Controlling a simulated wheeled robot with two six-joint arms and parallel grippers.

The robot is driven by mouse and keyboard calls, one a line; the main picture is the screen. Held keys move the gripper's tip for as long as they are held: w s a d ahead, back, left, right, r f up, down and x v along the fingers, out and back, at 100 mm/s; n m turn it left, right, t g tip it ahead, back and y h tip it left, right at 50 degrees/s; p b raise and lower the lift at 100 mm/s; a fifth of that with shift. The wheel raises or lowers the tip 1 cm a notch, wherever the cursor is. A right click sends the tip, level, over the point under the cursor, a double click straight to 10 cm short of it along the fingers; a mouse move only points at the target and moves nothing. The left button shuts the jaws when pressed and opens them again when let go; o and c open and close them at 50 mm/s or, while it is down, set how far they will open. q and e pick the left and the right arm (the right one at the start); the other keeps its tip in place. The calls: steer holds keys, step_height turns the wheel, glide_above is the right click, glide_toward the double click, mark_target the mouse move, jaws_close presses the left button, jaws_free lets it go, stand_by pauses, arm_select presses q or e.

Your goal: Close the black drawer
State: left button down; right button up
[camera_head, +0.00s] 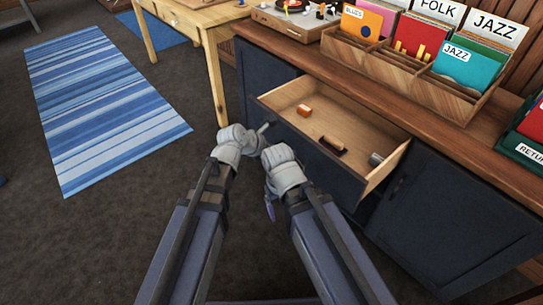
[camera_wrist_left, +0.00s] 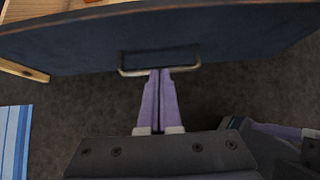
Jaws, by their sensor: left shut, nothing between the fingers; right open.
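The black drawer (camera_head: 318,160) stands pulled out of the dark cabinet, its pale wooden inside showing. Its dark front also fills the top of the left wrist view (camera_wrist_left: 80,45), with a metal bar handle (camera_wrist_left: 127,72). My left gripper (camera_wrist_left: 160,72) is shut and empty, its tips at the middle of the handle; I cannot tell if they touch. In the head view the left gripper (camera_head: 266,128) is in front of the drawer's left part. My right gripper (camera_head: 270,196) is open, beside and nearer than the left, mostly hidden by its own wrist.
The drawer holds an orange block (camera_head: 304,110), a dark brown item (camera_head: 332,146) and a grey cylinder (camera_head: 376,159). Record crates (camera_head: 455,98) and a turntable (camera_head: 290,20) stand on the wooden counter (camera_head: 330,70). A wooden table (camera_head: 205,15) is behind left. Floor with a blue striped rug (camera_head: 100,105) is clear.

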mark_target(297, 147)
arm_select(q)
steer(key=w+d, duration=0.1)
steer(key=w+d+f, duration=0.1)
steer(key=d, duration=0.1)
steer(key=shift+w, duration=0.2)
steer(key=shift+w+d, duration=0.35)
steer(key=shift+d, duration=0.2)
arm_select(e)
steer(key=shift+f, duration=0.55)
